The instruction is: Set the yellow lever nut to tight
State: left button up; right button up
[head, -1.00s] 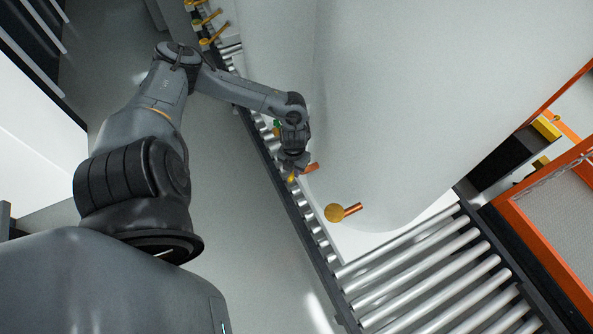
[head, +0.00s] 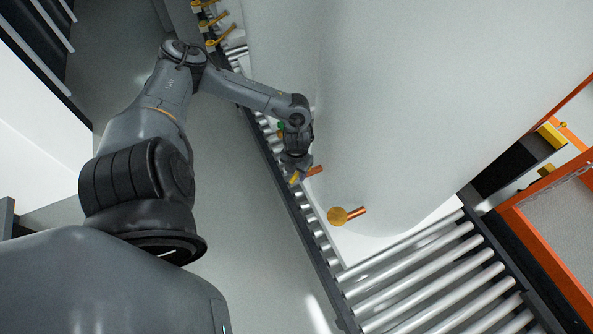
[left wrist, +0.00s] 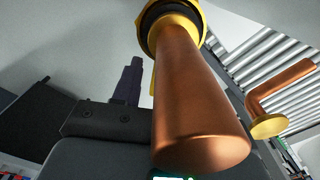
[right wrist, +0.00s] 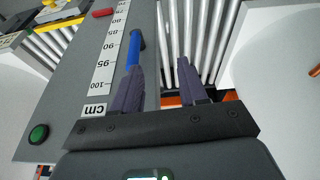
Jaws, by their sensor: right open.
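The yellow lever nut (left wrist: 204,18) sits around the end of a copper pipe (left wrist: 195,95) in the left wrist view. A thin yellow strip (left wrist: 153,80), apparently its lever, shows between the pipe and my finger. In the head view the yellow part (head: 294,178) is small, beside the copper pipe (head: 315,170). My left gripper (head: 297,171) is right at this yellow part. One dark left finger (left wrist: 130,80) shows; the other is hidden behind the pipe, so grip and contact are unclear. My right gripper (right wrist: 158,65) is open, near a blue handle (right wrist: 135,48).
A second copper pipe with a yellow disc (head: 337,216) sticks out of the large white tank (head: 430,90). Roller conveyor (head: 430,275) runs below. The right wrist view shows a ruler (right wrist: 108,55), a green button (right wrist: 38,133) and a red piece (right wrist: 103,12).

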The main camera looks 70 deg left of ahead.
aim_at(296, 173)
pick_arm(q)
notch_tip(296, 173, up, 11)
dwell(0.8)
jog(key=shift+s+f, duration=0.1)
jog(key=shift+f, duration=0.05)
